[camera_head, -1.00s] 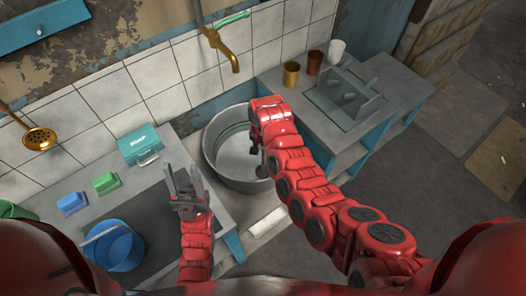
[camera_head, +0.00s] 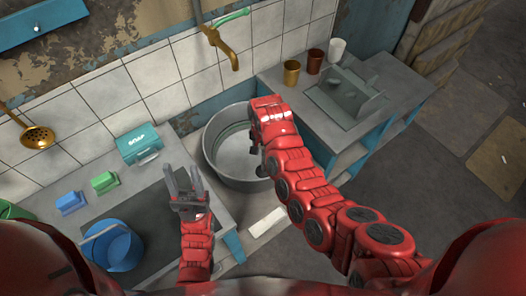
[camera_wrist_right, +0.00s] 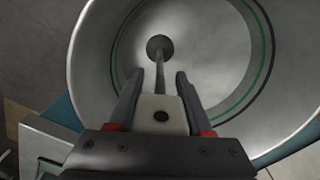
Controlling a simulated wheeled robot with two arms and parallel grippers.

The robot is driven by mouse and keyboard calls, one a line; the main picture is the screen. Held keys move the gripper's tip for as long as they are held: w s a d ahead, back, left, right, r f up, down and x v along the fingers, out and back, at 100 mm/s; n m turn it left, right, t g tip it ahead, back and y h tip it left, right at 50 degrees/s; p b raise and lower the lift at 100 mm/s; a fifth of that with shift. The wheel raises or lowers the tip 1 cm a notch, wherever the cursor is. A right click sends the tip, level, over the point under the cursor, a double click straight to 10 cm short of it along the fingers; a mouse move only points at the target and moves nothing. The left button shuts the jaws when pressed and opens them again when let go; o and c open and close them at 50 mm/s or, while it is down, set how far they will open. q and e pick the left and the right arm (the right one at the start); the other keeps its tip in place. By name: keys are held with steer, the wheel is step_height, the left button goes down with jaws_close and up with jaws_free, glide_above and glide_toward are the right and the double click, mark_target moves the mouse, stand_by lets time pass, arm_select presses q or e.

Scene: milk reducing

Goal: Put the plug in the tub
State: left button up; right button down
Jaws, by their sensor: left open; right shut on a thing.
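The round grey metal tub (camera_head: 215,165) stands in the gap between two counters, and it fills much of the right wrist view (camera_wrist_right: 100,50). My right gripper (camera_head: 262,165) is over the tub's right side in the head view. In the right wrist view, my right gripper (camera_wrist_right: 160,75) is shut on the plug (camera_wrist_right: 160,48), which shows as a dark round end on a thin rod. The plug is over the tub's inside; I cannot tell if it touches the bottom. My left gripper (camera_head: 185,180) is open and empty above the left counter.
A teal soap box (camera_head: 139,145), a green block (camera_head: 104,182), a blue block (camera_head: 71,203) and a blue bucket (camera_head: 113,247) stand on the left counter. Cups (camera_head: 291,73) and a grey sink unit (camera_head: 346,98) are on the right counter. A brass tap (camera_head: 222,45) hangs above.

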stand_by(0.4)
steer(key=shift+c, duration=1.3)
jaws_free()
steer(key=shift+o, duration=0.2)
steer(key=shift+o, duration=1.1)
steer(key=shift+r, duration=0.1)
steer(key=shift+r+p, duration=0.65)
steer(key=shift+r, duration=0.7)
steer(key=shift+r+p, duration=0.8)
steer(key=shift+r, duration=1.5)
